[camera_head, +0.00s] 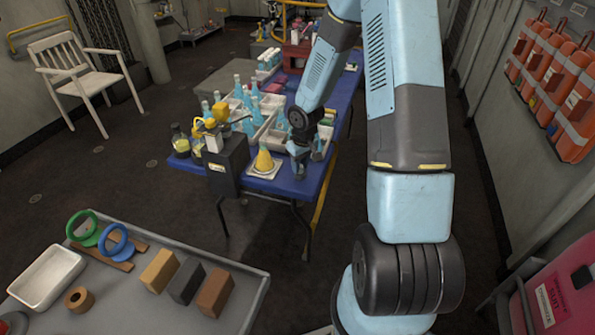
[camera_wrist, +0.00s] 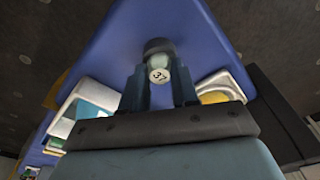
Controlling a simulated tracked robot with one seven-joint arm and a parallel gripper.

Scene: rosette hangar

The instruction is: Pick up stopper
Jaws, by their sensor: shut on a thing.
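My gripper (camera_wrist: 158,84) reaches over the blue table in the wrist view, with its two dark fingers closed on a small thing. This looks like the stopper (camera_wrist: 159,74), with a pale round end marked "37". A dark rounded part (camera_wrist: 158,46) shows just beyond it; I cannot tell whether it belongs to the stopper. In the head view my gripper (camera_head: 299,160) points down near the table's right front edge, and the stopper cannot be made out there.
A grey bench (camera_head: 232,263) with blocks and rings is nearer, at left.

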